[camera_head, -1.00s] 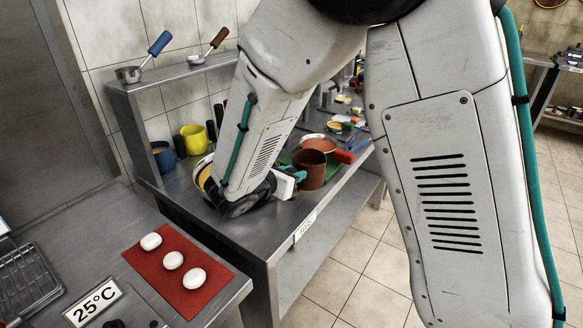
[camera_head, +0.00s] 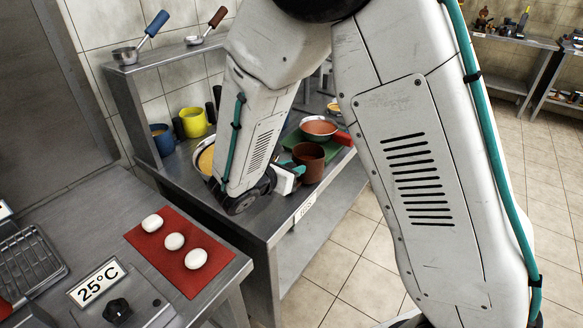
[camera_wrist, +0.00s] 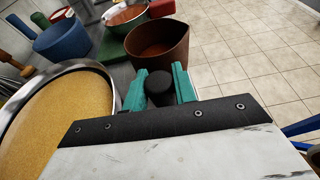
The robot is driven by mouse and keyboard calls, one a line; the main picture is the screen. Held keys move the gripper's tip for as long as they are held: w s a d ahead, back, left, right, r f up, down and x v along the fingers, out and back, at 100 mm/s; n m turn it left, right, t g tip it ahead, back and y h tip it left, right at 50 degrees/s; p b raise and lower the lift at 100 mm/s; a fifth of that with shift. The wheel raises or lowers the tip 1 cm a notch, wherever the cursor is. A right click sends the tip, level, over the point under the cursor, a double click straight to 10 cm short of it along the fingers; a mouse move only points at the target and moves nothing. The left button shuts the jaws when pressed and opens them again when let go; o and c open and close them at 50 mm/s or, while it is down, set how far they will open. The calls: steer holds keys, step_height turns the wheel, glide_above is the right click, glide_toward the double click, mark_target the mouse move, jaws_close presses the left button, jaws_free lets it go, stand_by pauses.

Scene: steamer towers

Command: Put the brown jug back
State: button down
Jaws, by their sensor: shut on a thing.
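The brown jug (camera_head: 309,163) is at the front edge of the far counter, just right of my gripper (camera_head: 287,178). In the wrist view the jug (camera_wrist: 158,45) looks upright, with brown-orange contents inside. My gripper's teal fingers (camera_wrist: 160,88) are closed about a dark rounded part on the jug's near side, which looks like its handle. I cannot tell whether the jug's base touches the counter or hangs slightly above it.
A pan with yellow contents (camera_wrist: 70,125) lies close left of my gripper. A blue mug (camera_head: 163,140) and a yellow mug (camera_head: 193,122) stand behind. A red-filled bowl (camera_head: 318,128) sits near a green board (camera_head: 292,138). Red mat (camera_head: 207,268) holds white pieces.

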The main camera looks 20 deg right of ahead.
steer(key=shift+f, duration=0.45)
steer(key=c, duration=1.1)
jaws_free()
steer(key=shift+o, duration=0.2)
steer(key=shift+f, duration=0.1)
steer(key=v, duration=0.8)
steer(key=shift+a, duration=0.15)
steer(key=shift+v, duration=2.1)
